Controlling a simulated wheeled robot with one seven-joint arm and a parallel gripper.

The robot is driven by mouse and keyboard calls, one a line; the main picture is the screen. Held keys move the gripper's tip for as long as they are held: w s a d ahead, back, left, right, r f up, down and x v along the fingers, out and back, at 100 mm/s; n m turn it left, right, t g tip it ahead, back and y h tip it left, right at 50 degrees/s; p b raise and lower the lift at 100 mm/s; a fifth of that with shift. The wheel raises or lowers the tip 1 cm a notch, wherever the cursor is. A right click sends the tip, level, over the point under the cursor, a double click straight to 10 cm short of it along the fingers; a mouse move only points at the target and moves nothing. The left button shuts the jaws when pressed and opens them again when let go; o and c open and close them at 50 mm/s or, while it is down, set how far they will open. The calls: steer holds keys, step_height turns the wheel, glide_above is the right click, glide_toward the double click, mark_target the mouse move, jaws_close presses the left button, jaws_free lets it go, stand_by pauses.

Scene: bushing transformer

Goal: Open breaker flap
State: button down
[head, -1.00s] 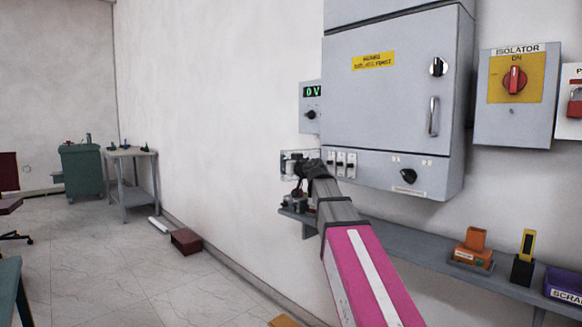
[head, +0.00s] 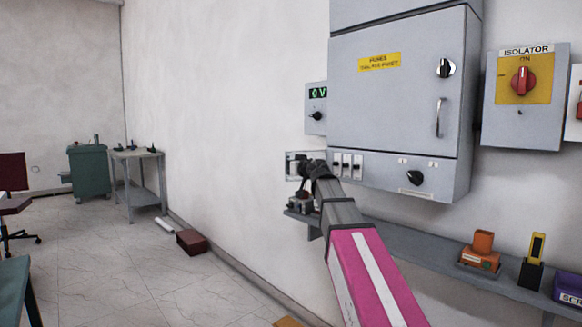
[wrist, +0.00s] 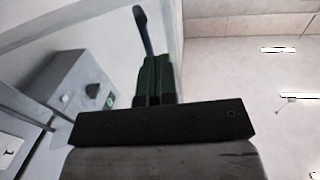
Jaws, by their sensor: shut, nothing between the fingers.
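A small pale box (head: 291,158) on the wall, left of the grey cabinet's lower part, looks like the breaker housing with its flap. My gripper (head: 304,168) is right in front of it and covers much of it, so I cannot tell how far the flap stands open. In the wrist view my gripper's green fingers (wrist: 156,68) are together with nothing between them. A dark blue curved piece (wrist: 143,28) shows just beyond the fingertips; I cannot tell whether it touches them or is part of the flap.
A 0 V meter box (head: 316,108) hangs above the housing; a wall shelf (head: 415,247) runs below. Free floor lies left, with a red-brown box (head: 191,241) by the wall.

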steer(key=v, duration=1)
steer(key=w+d+f+m+t+h, duration=0.1)
steer(key=d+f+m+t+h, duration=0.1)
steer(key=d+f+m+h, duration=0.4)
steer(key=w+d+f+m+t+h, duration=0.1)
steer(key=d+f+t+h, duration=0.2)
steer(key=f, duration=0.5)
steer(key=s+d+f+m+g+h, duration=0.2)
steer(key=d+f+g+h, duration=0.15)
steer(key=f, duration=0.55)
steer(key=s+d+f+m+g+h, duration=0.1)
steer(key=s+d+f+g+h, duration=0.1)
steer(key=f+g, duration=0.5)
steer(key=s+a+f+n+g+y, duration=0.1)
steer(key=s+a+f+g, duration=0.1)
steer(key=s+f, duration=0.5)
steer(key=s+a+f+n+g+y, duration=0.1)
steer(key=s+f+g, duration=0.3)
steer(key=f, duration=0.7)
steer(key=s+a+f+n+g+y, duration=0.2)
steer(key=s+a+f+g+y, duration=0.1)
steer(key=s+f, duration=0.5)
steer(key=shift+s+a+f+g, duration=0.4)
steer(key=shift+s+a+g, duration=0.15)
steer(key=shift+s, duration=0.25)
